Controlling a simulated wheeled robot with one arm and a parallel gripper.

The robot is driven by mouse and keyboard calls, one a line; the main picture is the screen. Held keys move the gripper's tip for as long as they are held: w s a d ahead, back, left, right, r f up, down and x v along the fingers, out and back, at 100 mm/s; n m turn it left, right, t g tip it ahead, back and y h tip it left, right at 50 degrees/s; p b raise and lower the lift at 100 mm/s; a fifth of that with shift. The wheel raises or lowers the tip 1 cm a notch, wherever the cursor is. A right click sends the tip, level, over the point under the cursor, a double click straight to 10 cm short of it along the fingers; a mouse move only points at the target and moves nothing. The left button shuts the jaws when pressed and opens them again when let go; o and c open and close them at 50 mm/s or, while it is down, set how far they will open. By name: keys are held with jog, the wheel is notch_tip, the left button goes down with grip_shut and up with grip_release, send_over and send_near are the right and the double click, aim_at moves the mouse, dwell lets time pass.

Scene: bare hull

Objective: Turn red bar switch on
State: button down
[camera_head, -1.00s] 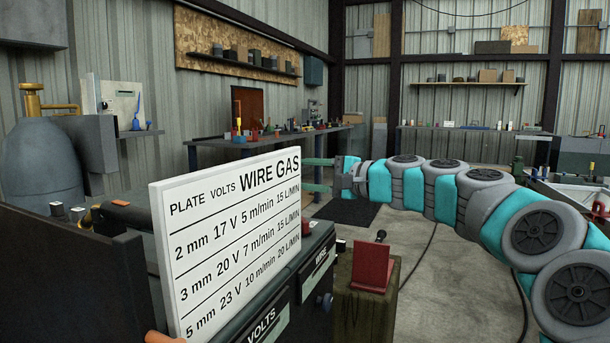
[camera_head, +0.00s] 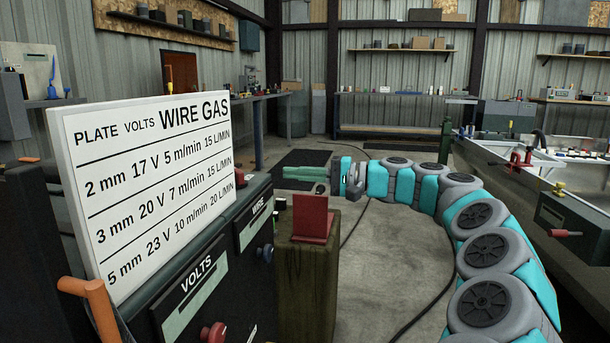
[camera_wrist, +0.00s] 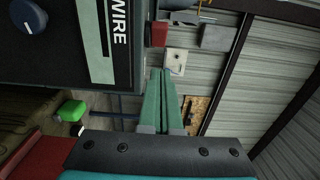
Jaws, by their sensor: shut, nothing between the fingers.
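I cannot tell for sure which red part is the red bar switch. A small red part (camera_head: 240,178) sits at the far top edge of the dark machine (camera_head: 225,290); in the wrist view a red block (camera_wrist: 159,33) shows beside the machine's WIRE panel. A red bar-like handle (camera_head: 565,233) sticks out from a dark green box (camera_head: 580,220) at the right. My gripper (camera_head: 287,172) has long green fingers, shut and empty, pointing left beyond the wooden post; its fingers also show in the wrist view (camera_wrist: 160,72). It touches no red part that I can see.
A wooden post (camera_head: 308,290) with a red stand (camera_head: 312,218) stands between the machine and my arm. A white settings sign (camera_head: 145,185) hides part of the machine. A red knob (camera_head: 215,332) and an orange handle (camera_head: 90,290) are low left. Floor (camera_head: 400,260) is open in the middle.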

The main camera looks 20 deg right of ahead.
aim_at(237, 177)
jog(key=shift+w+a, duration=0.25)
jog(key=shift+a, duration=1.1)
jog(key=shift+w+a, duration=0.3)
jog(key=shift+a, duration=1.05)
jog(key=shift+w+a, duration=0.25)
jog(key=shift+a, duration=1.1)
jog(key=shift+s+a+t, duration=0.15)
jog(key=shift+t, duration=0.15)
jog(key=shift+s+a+m+t+h+b, duration=0.1)
jog(key=shift+s+m+t+h+b, duration=0.05)
jog(key=shift+m+t+h+b, duration=0.4)
jog(key=shift+s+a+m+t+h+b, duration=0.1)
jog(key=shift+s+m+t+h+b, duration=0.05)
jog(key=shift+m+t+h+b, duration=0.35)
